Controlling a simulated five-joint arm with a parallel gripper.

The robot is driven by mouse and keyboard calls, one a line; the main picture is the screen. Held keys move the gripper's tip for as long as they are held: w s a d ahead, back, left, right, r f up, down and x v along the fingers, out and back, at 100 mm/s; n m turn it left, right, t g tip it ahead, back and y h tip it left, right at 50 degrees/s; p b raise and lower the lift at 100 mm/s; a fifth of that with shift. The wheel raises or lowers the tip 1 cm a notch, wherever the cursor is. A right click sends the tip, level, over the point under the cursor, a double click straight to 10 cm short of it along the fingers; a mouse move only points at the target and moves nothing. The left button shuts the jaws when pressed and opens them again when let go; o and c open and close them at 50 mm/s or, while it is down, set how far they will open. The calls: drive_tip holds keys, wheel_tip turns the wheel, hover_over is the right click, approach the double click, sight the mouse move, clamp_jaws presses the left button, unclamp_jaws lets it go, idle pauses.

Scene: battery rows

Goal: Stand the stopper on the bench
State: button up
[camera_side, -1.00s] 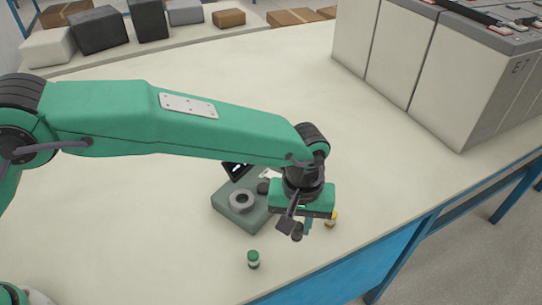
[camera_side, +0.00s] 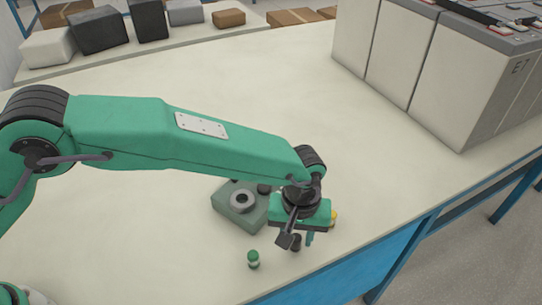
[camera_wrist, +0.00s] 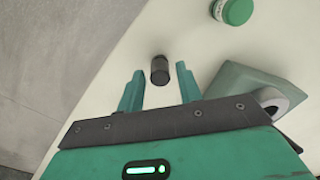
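The stopper (camera_wrist: 159,70) is a small dark grey cylinder in the wrist view. It is between and slightly beyond the tips of my gripper (camera_wrist: 159,70), with pale bench showing on both sides of it. The two green fingers stand apart and do not touch it. In the side view the stopper (camera_side: 296,243) shows as a dark upright shape below my gripper (camera_side: 303,240), close to the bench's front edge. I cannot tell whether its base rests on the bench (camera_side: 150,230).
A green-capped vial (camera_side: 253,260) stands to the left. A grey-green block (camera_side: 228,213) with a grey ring (camera_side: 241,200) sits behind, and a yellow-topped thing (camera_side: 334,217) is partly hidden at right. Large battery cells (camera_side: 480,85) stand at the back right.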

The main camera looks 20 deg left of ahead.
drive_tip(key=shift+o, duration=0.2)
drive_tip(key=shift+r, duration=0.15)
wheel_tip(320, 180, up, 12)
idle(0.8)
idle(0.4)
